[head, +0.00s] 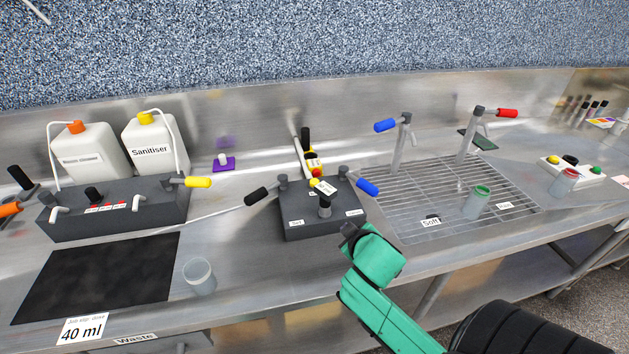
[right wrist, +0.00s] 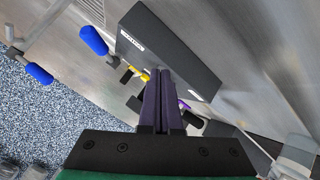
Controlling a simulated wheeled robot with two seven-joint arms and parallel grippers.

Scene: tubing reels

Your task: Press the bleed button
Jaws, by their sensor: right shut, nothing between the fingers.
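The dark valve box (head: 323,220) stands at the middle of the steel counter, with a black handle (head: 257,196) and a blue handle (head: 368,187). A black knob (head: 324,206) stands on it and a small yellow round part (head: 314,184) sits at its back edge beside a white tag. The labels are too small to read, so I cannot tell which part is the bleed button. My right gripper (head: 352,232) is in front of the box's right corner. In the right wrist view its fingers (right wrist: 162,75) are shut and empty, partly covering yellow and black parts. My left gripper is not in view.
Left are another dark valve box (head: 115,217), white jugs (head: 88,152) and a black mat (head: 95,280). A clear cup (head: 199,277) stands near the front edge. Right are taps over a drain grate (head: 420,212), a green-rimmed cup (head: 477,203) and a white button box (head: 572,172).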

